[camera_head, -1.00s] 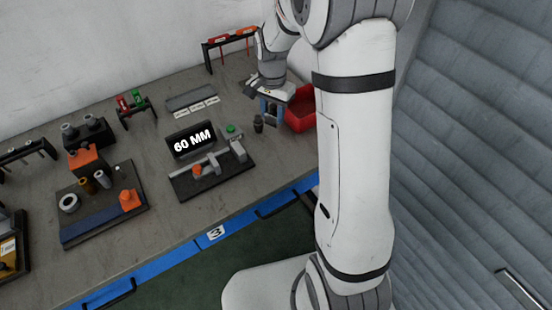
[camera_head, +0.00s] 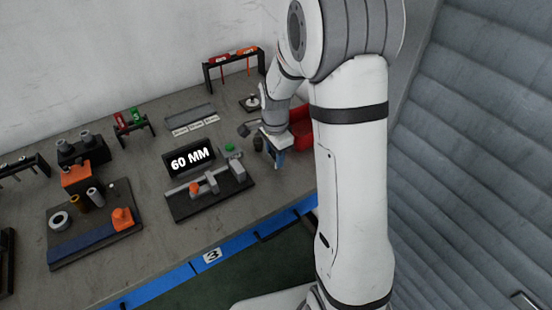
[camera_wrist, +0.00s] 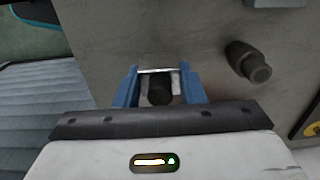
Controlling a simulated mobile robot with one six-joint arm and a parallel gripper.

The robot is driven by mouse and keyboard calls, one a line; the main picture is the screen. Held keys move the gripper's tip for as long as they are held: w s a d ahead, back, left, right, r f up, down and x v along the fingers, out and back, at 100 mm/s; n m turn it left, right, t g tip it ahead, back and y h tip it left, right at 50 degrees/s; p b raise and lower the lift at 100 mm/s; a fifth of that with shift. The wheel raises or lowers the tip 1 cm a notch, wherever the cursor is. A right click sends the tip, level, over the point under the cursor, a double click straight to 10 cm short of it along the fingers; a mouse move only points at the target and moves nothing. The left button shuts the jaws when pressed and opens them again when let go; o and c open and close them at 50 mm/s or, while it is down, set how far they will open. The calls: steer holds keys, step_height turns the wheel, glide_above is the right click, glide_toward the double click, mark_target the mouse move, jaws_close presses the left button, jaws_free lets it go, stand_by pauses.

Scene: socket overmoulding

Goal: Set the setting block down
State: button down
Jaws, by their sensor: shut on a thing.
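My gripper (camera_head: 277,158) is over the right part of the bench, near the front edge in the head view. In the wrist view its two blue fingers (camera_wrist: 160,86) are shut on the setting block (camera_wrist: 176,82), a small piece with pale metal edges and a dark middle. Most of the block is hidden by the fingers, and it cannot be made out in the head view. I cannot tell whether its underside touches the bench.
A dark stepped cylinder (camera_wrist: 248,62) stands beside my gripper. Left of it is the black fixture (camera_head: 210,200) with the "60 MM" display (camera_head: 190,161). A red bin (camera_head: 302,128) is behind my gripper. Bare bench (camera_head: 275,188) lies in front.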

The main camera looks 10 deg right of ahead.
steer(key=shift+f, duration=0.95)
steer(key=c, duration=0.9)
jaws_free()
steer(key=shift+f, duration=0.15)
